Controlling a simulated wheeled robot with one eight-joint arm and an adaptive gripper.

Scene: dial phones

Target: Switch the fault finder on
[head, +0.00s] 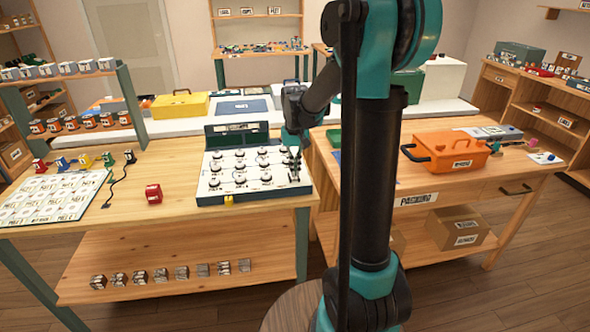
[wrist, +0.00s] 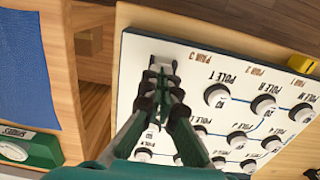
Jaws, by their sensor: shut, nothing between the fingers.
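A white panel (head: 222,162) with rows of black-and-white posts stands on the wooden workbench, with a dark green display unit (head: 237,130) behind it. I cannot tell for sure which part is the fault finder. The panel (wrist: 140,48) also fills the right of the wrist view, its "POLE" and "PAIR" labels upside down. My gripper (head: 295,165) is low over the panel's right end. The fingers hide the spot beneath; no switch is plainly visible.
A small red block (head: 153,192) and a printed card sheet (head: 50,197) lie left of the panel. A yellow tag (head: 228,199) is at its front edge. The packing bench, right, carries an orange toolbox (head: 445,150). A green-edged box (wrist: 30,148) shows in the wrist view.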

